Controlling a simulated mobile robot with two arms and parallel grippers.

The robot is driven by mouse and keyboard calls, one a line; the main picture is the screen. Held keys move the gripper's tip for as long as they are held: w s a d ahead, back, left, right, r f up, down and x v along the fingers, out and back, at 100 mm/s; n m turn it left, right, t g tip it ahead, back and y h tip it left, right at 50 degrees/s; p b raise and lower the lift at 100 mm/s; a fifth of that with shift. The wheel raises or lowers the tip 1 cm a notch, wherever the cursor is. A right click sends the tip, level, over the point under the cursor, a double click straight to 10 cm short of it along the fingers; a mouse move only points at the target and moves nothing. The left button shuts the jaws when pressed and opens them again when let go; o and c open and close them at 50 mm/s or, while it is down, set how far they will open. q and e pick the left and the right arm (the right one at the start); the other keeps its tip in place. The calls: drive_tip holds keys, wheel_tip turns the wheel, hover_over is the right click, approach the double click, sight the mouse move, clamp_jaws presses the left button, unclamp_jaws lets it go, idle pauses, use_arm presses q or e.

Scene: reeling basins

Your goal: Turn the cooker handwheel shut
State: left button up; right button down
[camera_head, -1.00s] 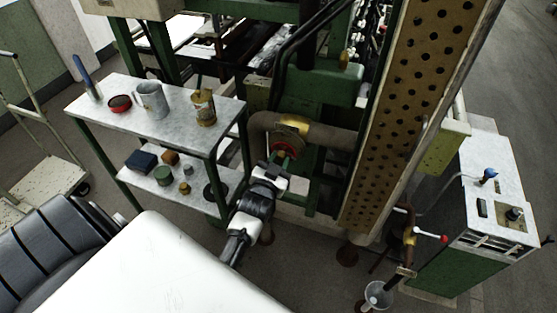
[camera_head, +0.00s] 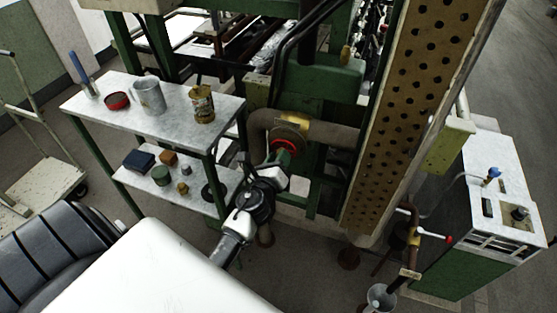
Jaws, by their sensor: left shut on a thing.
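The red handwheel (camera_head: 289,143) sits on a thick brown pipe (camera_head: 340,136) with a brass-coloured valve body (camera_head: 297,123), beside the green machine frame. My left gripper (camera_head: 279,155) is at the wheel, with its jaws shut on it. The arm reaches up to the wheel from below and hides the wheel's lower left part. The fingertips are small and partly hidden here.
A perforated panel (camera_head: 410,110) rises to the right.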

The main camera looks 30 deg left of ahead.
use_arm(q)
drive_tip(key=o, duration=0.8)
drive_tip(key=shift+s, duration=0.15)
